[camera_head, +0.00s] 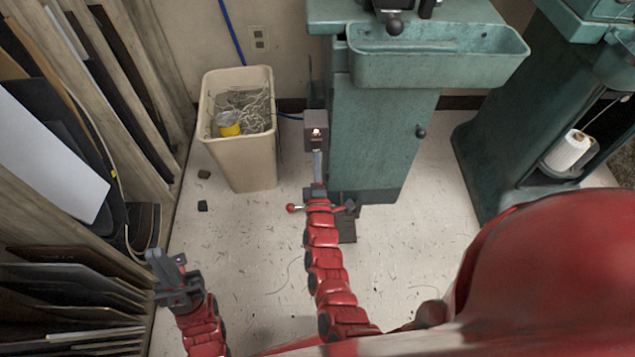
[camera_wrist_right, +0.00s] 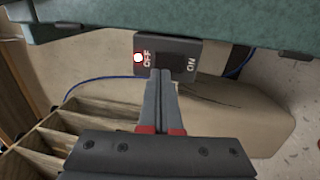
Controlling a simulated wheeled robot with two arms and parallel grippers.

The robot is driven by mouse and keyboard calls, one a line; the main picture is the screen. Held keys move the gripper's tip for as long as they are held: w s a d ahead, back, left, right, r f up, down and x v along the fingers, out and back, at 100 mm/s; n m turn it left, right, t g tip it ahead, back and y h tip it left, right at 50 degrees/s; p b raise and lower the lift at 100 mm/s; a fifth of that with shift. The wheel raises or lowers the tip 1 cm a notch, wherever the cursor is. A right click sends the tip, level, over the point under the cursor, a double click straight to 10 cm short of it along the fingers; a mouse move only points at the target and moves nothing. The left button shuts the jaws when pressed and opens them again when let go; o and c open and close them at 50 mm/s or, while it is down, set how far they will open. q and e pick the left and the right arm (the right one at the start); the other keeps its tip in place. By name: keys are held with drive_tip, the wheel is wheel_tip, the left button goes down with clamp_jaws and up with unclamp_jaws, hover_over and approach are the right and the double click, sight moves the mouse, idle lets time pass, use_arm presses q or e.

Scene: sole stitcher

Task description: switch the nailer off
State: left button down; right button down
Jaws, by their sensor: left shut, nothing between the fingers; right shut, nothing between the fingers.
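A small grey-brown switch box (camera_head: 309,124) is on the left side of the teal machine (camera_head: 378,150). In the right wrist view the switch box (camera_wrist_right: 182,45) carries a dark rocker (camera_wrist_right: 168,62), with "OFF" on the left and "ON" on the right. A small white spot with a red edge (camera_wrist_right: 138,58) shows by "OFF". My right gripper (camera_head: 318,154) is shut and empty, its fingertips at the rocker. They cover part of it; I cannot tell whether they touch it or which way it is tipped. My left gripper (camera_head: 160,262) is shut and empty, low at the left.
A beige bin (camera_head: 240,165) with scraps stands left of the machine. A teal tray (camera_head: 430,70) juts from the machine's front. Racks of sheets (camera_head: 65,215) line the left. Another teal machine (camera_head: 485,150) stands right. Floor between is mostly clear.

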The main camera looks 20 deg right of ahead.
sight(316, 143)
drive_tip(key=shift+b+x, duration=0.35)
drive_tip(key=shift+x, duration=0.85)
drive_tip(key=shift+w+d, duration=0.1)
drive_tip(key=shift+w, duration=0.35)
